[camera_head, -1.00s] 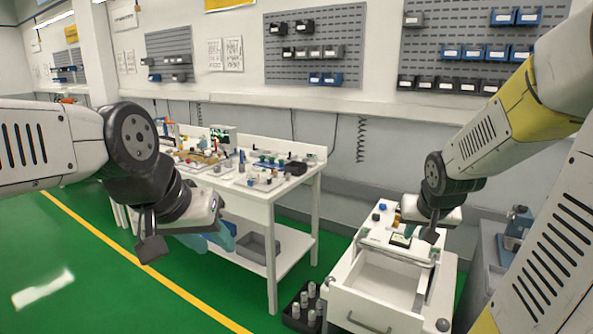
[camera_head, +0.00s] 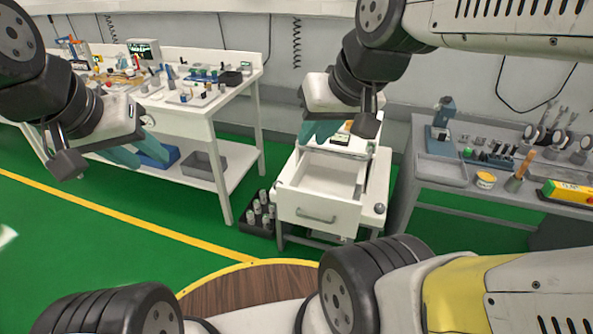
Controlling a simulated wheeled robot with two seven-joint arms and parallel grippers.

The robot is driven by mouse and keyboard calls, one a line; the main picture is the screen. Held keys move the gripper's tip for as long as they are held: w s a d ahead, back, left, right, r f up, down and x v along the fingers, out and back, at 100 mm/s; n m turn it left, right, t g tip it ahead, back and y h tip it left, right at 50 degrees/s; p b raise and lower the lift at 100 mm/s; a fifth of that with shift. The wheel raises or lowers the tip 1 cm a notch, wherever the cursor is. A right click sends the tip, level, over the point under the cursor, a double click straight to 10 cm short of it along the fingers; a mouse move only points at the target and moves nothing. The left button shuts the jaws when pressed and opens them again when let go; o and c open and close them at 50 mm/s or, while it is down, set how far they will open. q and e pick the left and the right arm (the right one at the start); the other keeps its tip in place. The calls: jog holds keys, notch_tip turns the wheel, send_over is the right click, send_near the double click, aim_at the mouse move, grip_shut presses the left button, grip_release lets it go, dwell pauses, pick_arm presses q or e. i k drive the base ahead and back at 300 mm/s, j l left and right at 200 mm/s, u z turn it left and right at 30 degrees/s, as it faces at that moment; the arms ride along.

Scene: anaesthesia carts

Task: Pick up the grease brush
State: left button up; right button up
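What looks like the grease brush (camera_head: 527,161) stands on the grey bench at the right, its light wooden handle tilted up out of a small dark pot (camera_head: 514,183). Its bristle end is hidden in the pot. My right gripper (camera_head: 318,132) hangs in front of the white drawer cart, well to the left of the brush, with teal fingers pointing down. My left gripper (camera_head: 127,156) is far left, in front of the white workbench. I see nothing held in either, but the finger gaps are not clear.
The grey bench (camera_head: 450,197) also holds a yellow-topped tin (camera_head: 485,180), a yellow-green box (camera_head: 568,192), a grey-blue device (camera_head: 442,120) and several upright tools. A white cart (camera_head: 318,213) with an open drawer stands left of it. Green floor is clear at left.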

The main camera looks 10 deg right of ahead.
aim_at(528, 161)
jog(key=l+z, duration=0.1)
jog(key=z, duration=0.3)
jog(key=l+z, duration=0.1)
jog(key=z, duration=0.3)
jog(key=l+z, duration=0.1)
jog(key=z, duration=0.35)
jog(key=l+z, duration=0.1)
jog(key=z, duration=0.3)
jog(key=l+z, duration=0.1)
jog(key=z, duration=0.3)
jog(key=i+l+u, duration=0.15)
jog(key=i, duration=0.35)
jog(key=i+l+u, duration=0.1)
jog(key=i+l, duration=0.25)
jog(key=i+l+u, duration=0.15)
jog(key=i+l, duration=0.2)
jog(key=i, duration=0.2)
